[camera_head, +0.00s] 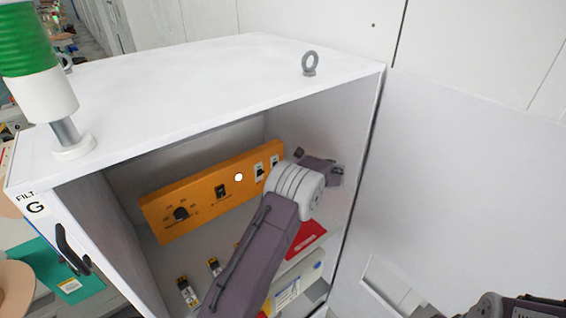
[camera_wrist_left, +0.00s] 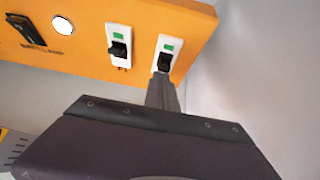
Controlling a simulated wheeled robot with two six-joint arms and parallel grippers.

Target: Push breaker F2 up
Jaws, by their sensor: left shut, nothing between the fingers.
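The orange panel (camera_head: 203,200) sits inside the open cabinet. Two white breakers with green windows and black levers are at its right end: a left breaker (camera_wrist_left: 118,36) and a right breaker (camera_wrist_left: 167,46). Both levers show in the lower half of their plates. I cannot read which is F2. My left gripper (camera_wrist_left: 161,85) is shut and empty, its tip just below or at the right breaker's lever; contact is unclear. In the head view my left arm hides the fingertips and part of the right breaker (camera_head: 275,161). My right gripper is not clearly seen.
A rotary dial (camera_head: 181,213), a black switch (camera_head: 221,191) and a white round lamp (camera_head: 239,177) share the panel. The cabinet's right inner wall (camera_head: 345,130) is close to my left wrist. Small yellow-and-white devices (camera_head: 187,291) and a red item (camera_head: 305,240) lie below.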

